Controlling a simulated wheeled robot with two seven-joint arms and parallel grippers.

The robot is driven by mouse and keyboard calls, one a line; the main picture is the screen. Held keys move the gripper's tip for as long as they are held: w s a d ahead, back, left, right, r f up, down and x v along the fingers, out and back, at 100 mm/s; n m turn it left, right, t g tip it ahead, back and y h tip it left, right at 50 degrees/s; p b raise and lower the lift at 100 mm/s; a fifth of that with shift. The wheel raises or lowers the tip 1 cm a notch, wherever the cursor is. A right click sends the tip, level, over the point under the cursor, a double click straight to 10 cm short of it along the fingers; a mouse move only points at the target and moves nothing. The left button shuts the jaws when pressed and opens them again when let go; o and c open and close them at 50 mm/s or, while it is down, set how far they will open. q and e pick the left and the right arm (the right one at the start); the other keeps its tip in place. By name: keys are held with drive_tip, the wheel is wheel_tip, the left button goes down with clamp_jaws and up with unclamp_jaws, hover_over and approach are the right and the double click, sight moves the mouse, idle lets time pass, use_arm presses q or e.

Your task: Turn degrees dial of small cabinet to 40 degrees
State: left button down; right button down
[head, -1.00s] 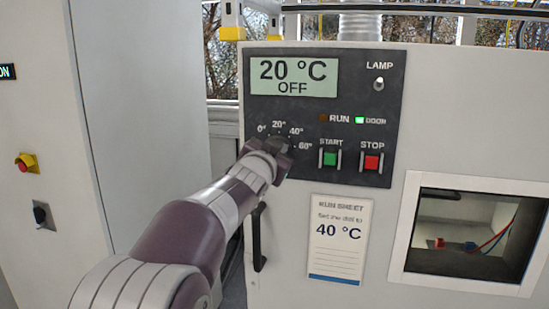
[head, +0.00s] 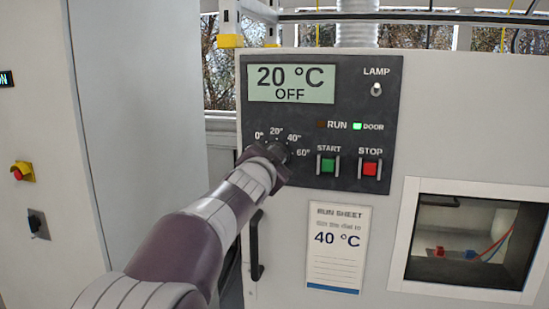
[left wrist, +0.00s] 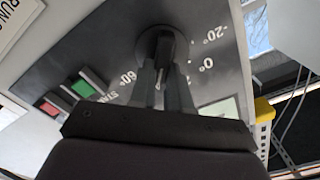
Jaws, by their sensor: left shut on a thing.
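The small cabinet (head: 270,240) has a dark control panel (head: 350,105) with a display (head: 291,83) reading 20 °C, OFF. The degrees dial, marked 0° to 60° in the head view, is mostly hidden there behind my left gripper (head: 268,155). In the left wrist view the black dial (left wrist: 160,48) shows between the fingertips of my left gripper (left wrist: 163,72), which is shut on its grip. I cannot tell exactly which mark the dial points to. A run sheet (head: 338,245) below the panel reads 40 °C. My right gripper is not in view.
Right of the dial are a green START button (head: 328,165), a red STOP button (head: 370,168) and a lamp switch (head: 376,89). A black handle (head: 256,245) is below the dial. A windowed opening (head: 470,240) is at lower right. A tall cabinet (head: 140,130) stands left.

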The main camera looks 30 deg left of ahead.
use_arm(q)
drive_tip(key=c, duration=1.1)
unclamp_jaws()
drive_tip(key=shift+s, duration=0.1)
drive_tip(key=v, duration=1.2)
drive_tip(key=shift+s+d, duration=0.15)
drive_tip(key=shift+s, duration=0.05)
drive_tip(key=shift+s+r, duration=0.1)
